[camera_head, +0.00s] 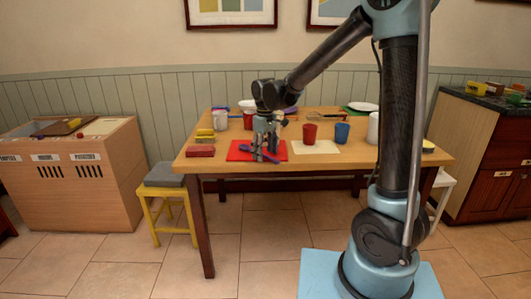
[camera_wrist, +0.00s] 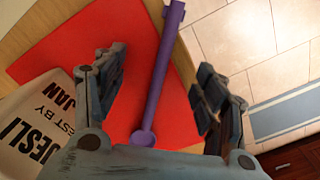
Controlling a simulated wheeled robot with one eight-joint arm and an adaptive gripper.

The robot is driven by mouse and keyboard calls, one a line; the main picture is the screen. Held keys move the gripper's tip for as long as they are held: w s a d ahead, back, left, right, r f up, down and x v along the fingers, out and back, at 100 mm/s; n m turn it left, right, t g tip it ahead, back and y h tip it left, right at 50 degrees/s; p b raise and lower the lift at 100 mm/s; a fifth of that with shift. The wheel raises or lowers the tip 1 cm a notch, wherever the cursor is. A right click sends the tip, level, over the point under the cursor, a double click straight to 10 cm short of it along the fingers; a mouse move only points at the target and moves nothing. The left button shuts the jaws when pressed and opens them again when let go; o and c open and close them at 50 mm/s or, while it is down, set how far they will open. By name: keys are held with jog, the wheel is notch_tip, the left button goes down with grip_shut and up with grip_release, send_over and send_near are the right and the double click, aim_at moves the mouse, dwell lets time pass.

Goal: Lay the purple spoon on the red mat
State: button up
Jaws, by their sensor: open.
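The purple spoon (camera_wrist: 157,88) lies across the red mat (camera_wrist: 100,42) in the wrist view, between my spread fingers, with one end reaching past the mat's edge. In the head view the spoon (camera_head: 262,154) shows on the red mat (camera_head: 236,152) near the table's front edge. My gripper (camera_head: 264,153) is low over the mat, right at the spoon. In the wrist view my gripper (camera_wrist: 158,92) is open, with a finger on each side of the spoon and gaps between. Part of the spoon is hidden behind my gripper in the head view.
The wooden table (camera_head: 350,172) also holds a red cup (camera_head: 309,134), a blue cup (camera_head: 342,132), a cream mat (camera_head: 316,147) and a red box (camera_head: 200,151). A printed white container (camera_wrist: 32,122) stands close to a finger in the wrist view. A stool (camera_head: 167,178) stands left.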

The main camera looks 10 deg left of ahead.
jog(key=shift+r, duration=0.1)
notch_tip(320, 180, up, 11)
jog(key=s+d+m, duration=0.3)
jog(key=d, duration=1.1)
jog(key=s+d+f+m, duration=0.3)
jog(key=s+d, duration=0.3)
jog(key=d, duration=0.2)
jog(key=s+d+f+m+t, duration=0.1)
jog(key=s+d+f+m, duration=0.2)
jog(key=s+d+f, duration=0.3)
jog(key=s+d+f+m+t, duration=0.1)
jog(key=s+d+f+m, duration=0.2)
jog(key=d, duration=0.6)
jog(key=s+f, duration=0.2)
jog(key=s, duration=0.1)
jog(key=shift+s+d, duration=0.3)
jog(key=shift+d, duration=0.05)
jog(key=shift+f, duration=0.1)
